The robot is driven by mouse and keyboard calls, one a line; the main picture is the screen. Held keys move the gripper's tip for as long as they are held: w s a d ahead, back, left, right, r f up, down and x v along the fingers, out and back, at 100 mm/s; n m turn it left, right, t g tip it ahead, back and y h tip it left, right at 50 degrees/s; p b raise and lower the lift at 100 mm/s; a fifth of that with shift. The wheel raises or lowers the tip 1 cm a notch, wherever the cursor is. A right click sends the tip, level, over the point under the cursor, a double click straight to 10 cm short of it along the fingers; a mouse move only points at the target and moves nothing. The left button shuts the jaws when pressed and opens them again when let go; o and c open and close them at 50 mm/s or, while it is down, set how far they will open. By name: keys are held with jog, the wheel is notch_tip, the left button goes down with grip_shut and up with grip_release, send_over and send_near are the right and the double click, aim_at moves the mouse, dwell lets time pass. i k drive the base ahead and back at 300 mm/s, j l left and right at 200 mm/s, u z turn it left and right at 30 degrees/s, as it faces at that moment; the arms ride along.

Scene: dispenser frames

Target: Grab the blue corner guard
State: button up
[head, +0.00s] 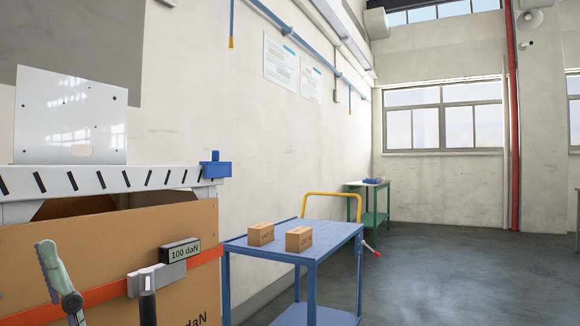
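The blue corner guard (216,169) sits at the right end of the white slotted rail (120,181), at the left of the head view. It is a small blue block with a darker knob or tab on top. The rail lies above a large brown carton (60,240). No gripper can be made out in this view, so its place relative to the guard is not shown.
Open floor (450,260) lies at right.

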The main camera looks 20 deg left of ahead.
aim_at(214, 169)
jog(key=j+z, duration=0.8)
